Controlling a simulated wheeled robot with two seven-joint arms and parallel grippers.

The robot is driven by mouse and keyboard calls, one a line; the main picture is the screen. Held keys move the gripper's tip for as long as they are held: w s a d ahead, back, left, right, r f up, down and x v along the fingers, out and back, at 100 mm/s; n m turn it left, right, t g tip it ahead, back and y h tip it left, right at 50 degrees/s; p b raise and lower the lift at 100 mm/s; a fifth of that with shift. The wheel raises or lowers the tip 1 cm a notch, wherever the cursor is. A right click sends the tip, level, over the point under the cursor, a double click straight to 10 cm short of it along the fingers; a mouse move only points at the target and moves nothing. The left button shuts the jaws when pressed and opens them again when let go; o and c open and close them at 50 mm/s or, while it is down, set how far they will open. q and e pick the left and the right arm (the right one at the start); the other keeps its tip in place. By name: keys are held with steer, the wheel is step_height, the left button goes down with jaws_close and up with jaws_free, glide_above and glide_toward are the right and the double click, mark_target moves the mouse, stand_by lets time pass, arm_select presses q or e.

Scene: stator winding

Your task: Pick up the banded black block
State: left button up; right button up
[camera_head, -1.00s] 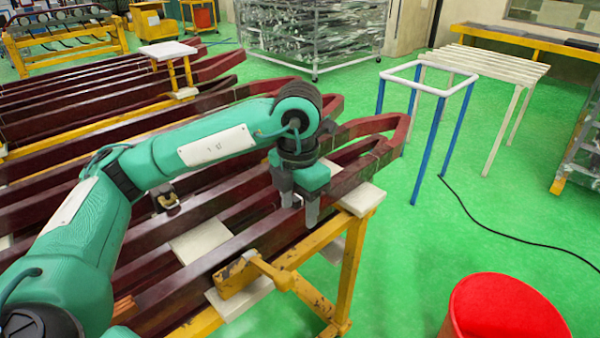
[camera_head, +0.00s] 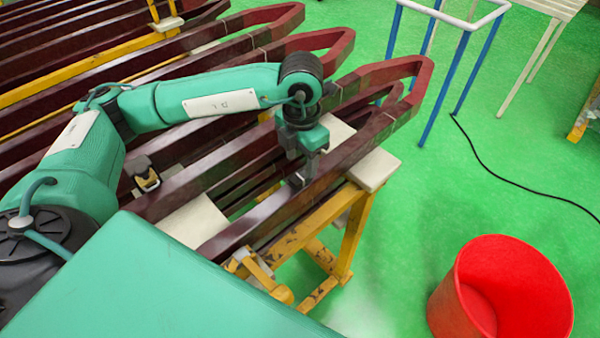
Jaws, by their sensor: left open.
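The banded black block (camera_head: 145,176), small and dark with a pale tan band, rests among the long dark red bars (camera_head: 290,208) left of centre. My left gripper (camera_head: 304,178) points down at the front bars, well to the right of the block. Its jaws are open and the block is not between them. The fingertips are low at the front bar; whether they touch it I cannot tell. My right gripper is not in view.
A yellow stand (camera_head: 350,235) with pale pads (camera_head: 374,169) carries the bars. A red bin (camera_head: 500,295) stands at the lower right. A blue-legged white frame (camera_head: 460,75) stands at the upper right. A black cable (camera_head: 510,180) crosses the open green floor.

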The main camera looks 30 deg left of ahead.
mark_target(301, 175)
arm_select(q)
steer(key=shift+f+p, duration=0.75)
steer(key=shift+p, duration=0.05)
steer(key=f+p, duration=0.2)
steer(key=f, duration=0.1)
steer(key=shift+a, duration=0.2)
steer(key=shift+d+f, duration=0.1)
steer(key=shift+f, duration=0.4)
steer(key=shift+w, duration=0.1)
steer(key=c, duration=1.1)
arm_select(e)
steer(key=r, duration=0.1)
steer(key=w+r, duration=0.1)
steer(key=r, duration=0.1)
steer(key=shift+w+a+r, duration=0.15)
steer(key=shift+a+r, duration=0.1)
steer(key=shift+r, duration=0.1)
